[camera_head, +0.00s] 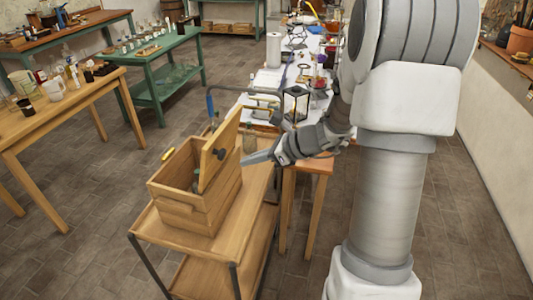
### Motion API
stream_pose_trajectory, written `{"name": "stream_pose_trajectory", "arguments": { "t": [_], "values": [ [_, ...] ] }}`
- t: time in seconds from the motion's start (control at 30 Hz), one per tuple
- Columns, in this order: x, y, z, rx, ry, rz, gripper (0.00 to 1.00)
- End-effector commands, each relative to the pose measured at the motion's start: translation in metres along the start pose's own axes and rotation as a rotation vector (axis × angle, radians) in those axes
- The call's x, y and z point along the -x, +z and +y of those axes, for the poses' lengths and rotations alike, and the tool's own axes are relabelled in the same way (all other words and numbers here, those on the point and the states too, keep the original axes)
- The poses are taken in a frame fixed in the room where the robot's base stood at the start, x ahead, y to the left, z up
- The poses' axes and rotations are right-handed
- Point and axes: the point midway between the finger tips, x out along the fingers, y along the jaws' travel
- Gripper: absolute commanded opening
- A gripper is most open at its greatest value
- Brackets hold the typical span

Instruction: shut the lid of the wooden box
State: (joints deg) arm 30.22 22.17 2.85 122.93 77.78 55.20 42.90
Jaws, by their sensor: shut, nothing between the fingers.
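The wooden box (170,196) stands on the top of a wooden cart, left of my arm. Its lid (226,148) is open and stands steeply tilted up along the box's right side, with a dark knob on its face. The box's inside shows partly, with small dark items in it. My gripper (245,161) is shut and empty, just right of the lid. Its tip is close to the lid; I cannot tell whether they touch.
The cart top (160,231) is bare in front of the box. A cluttered long table (270,78) with a black lantern (295,101) stands behind. A wooden table (85,100) with jars and a green table (165,50) are on the left. Open floor lies between them.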

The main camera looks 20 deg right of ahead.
Motion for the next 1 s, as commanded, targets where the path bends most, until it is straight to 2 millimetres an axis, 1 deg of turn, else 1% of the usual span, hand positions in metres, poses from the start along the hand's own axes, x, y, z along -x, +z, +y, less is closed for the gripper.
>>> {"name": "stream_pose_trajectory", "arguments": {
  "t": [0.03,0.13,0.33,0.77,1.0],
  "values": [
    [-0.008,0.006,0.001,0.003,0.004,-0.002,0.0],
    [-0.018,0.017,0.001,0.002,0.003,-0.001,0.0],
    [-0.029,0.028,0.0,0.002,0.001,0.0,0.0],
    [-0.031,0.029,0.001,0.002,0.0,0.002,0.0],
    [-0.029,0.038,0.005,0.004,0.001,0.045,0.0]
  ]
}}
